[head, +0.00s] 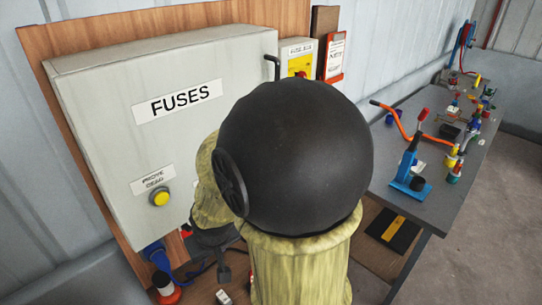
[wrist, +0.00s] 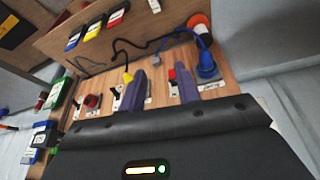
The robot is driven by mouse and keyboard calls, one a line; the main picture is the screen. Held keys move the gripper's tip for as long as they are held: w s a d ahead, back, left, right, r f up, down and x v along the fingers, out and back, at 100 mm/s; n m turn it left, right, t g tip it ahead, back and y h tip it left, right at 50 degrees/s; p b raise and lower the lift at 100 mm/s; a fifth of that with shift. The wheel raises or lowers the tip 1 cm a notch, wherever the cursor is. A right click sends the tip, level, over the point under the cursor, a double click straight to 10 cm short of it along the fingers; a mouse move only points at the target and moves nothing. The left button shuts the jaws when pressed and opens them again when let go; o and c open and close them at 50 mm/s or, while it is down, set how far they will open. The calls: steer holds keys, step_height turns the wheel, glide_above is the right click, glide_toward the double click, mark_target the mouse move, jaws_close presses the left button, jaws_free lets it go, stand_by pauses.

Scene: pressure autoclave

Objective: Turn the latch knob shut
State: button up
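A round yellow knob (head: 160,198) sits low on the front of the grey box (head: 95,110) labelled FUSES. I cannot tell for sure that it is the latch knob. The box's front looks closed. My gripper (wrist: 160,82) is open in the wrist view, its two fingers apart with nothing held between them. It points at a wooden panel (wrist: 215,110) with small switches and coloured knobs, apart from the yellow knob. In the head view my arm hides most of the gripper and the area below the box.
A blue plug with a cable (wrist: 205,65) and a red knob (wrist: 92,101) are on the panel around the fingers. A grey workbench (head: 440,200) with a blue lever tool (head: 408,165) stands at the right. Bare floor (head: 490,250) lies beyond it.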

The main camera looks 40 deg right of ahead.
steer(key=w+d+r+m+t+h+b, duration=0.1)
steer(key=w+d+r+m+t, duration=0.15)
steer(key=d, duration=0.45)
steer(key=w+d+r+m+t, duration=0.1)
steer(key=d+t, duration=0.2)
steer(key=d, duration=0.5)
steer(key=w+d+r+m+t+h+b, duration=0.1)
steer(key=w+d+r+t, duration=0.15)
steer(key=d, duration=0.45)
steer(key=s+d+r+m+t+y, duration=0.1)
steer(key=s+d+r+t+y, duration=0.1)
steer(key=s, duration=0.4)
steer(key=s+d+r+m+t+y+b, duration=0.1)
steer(key=s+d+r+t+y, duration=0.1)
steer(key=s, duration=0.5)
steer(key=shift+s+d+m+t, duration=0.35)
steer(key=shift+d+t, duration=0.25)
steer(key=shift+t, duration=0.3)
steer(key=shift+w, duration=0.1)
steer(key=w+a+p, duration=0.1)
steer(key=w+p, duration=0.3)
steer(key=w, duration=1.3)
steer(key=shift+w+a, duration=0.15)
steer(key=shift+a, duration=0.05)
